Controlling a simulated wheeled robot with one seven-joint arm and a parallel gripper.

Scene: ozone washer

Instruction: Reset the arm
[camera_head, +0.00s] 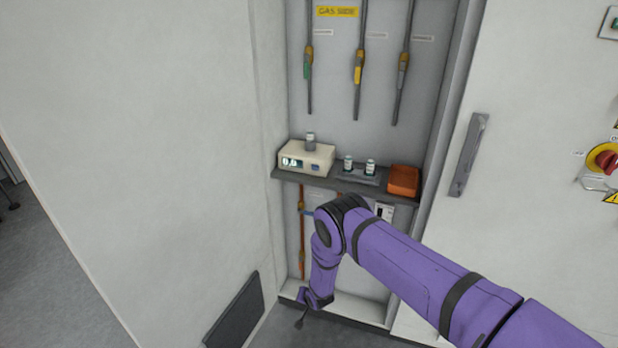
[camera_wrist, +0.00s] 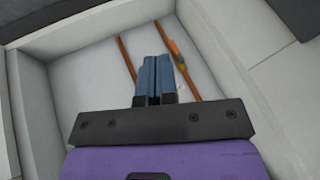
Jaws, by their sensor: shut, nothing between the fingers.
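My purple arm reaches from the lower right of the head view into the lower part of a recess in the white cabinet. My gripper shows in the wrist view (camera_wrist: 158,62), with its two blue fingers pressed together and nothing between them. It points towards the recess's pale back wall, where two orange pipes run (camera_wrist: 174,50). In the head view the arm's elbow is just below the shelf (camera_head: 285,176), and the gripper's fingertips cannot be made out clearly there.
On the shelf stand a white device with a lit display (camera_head: 293,162), a grey holder with two vials (camera_head: 349,164) and an orange box (camera_head: 404,181). A vial (camera_head: 310,141) stands on the device. Grey pipes with valves hang above. A cabinet door handle (camera_head: 469,155) is at right.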

